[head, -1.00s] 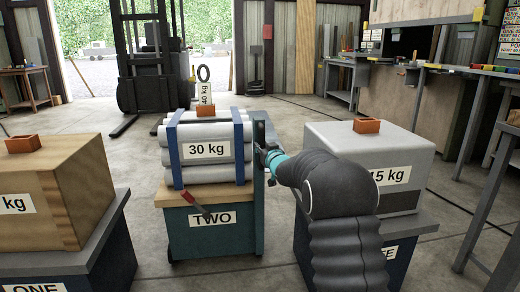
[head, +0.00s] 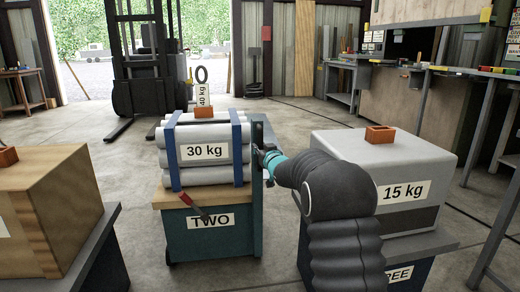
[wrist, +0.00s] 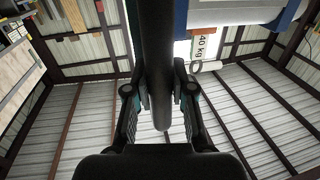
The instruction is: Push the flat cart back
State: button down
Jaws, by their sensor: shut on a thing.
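The teal cart marked TWO (head: 228,242) stands in the middle of the head view. It bears a strapped stack of grey pipes labelled 30 kg (head: 205,172). A dark upright bar (head: 257,205) rises at the cart's right side. My gripper (head: 264,158) is at this bar, right of the pipes. In the wrist view, the dark bar (wrist: 156,50) runs between the fingers of my gripper (wrist: 160,88), which are shut on it. The cart's underside is mostly hidden.
A wooden crate (head: 50,215) stands on a base close at left. A grey 15 kg case (head: 385,170) stands on a base at right. Behind the cart are a 40 kg item (head: 201,95) and a dark forklift (head: 148,85). Open floor (head: 110,155) lies between.

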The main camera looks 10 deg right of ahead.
jog(key=shift+r, duration=0.2)
jog(key=c, duration=1)
grip_release()
jog(key=shift+w+f, duration=0.15)
jog(key=shift+o, duration=0.2)
jog(key=s+d, duration=0.2)
jog(key=s, duration=0.9)
jog(key=shift+s+d, duration=0.2)
jog(key=shift+s, duration=0.2)
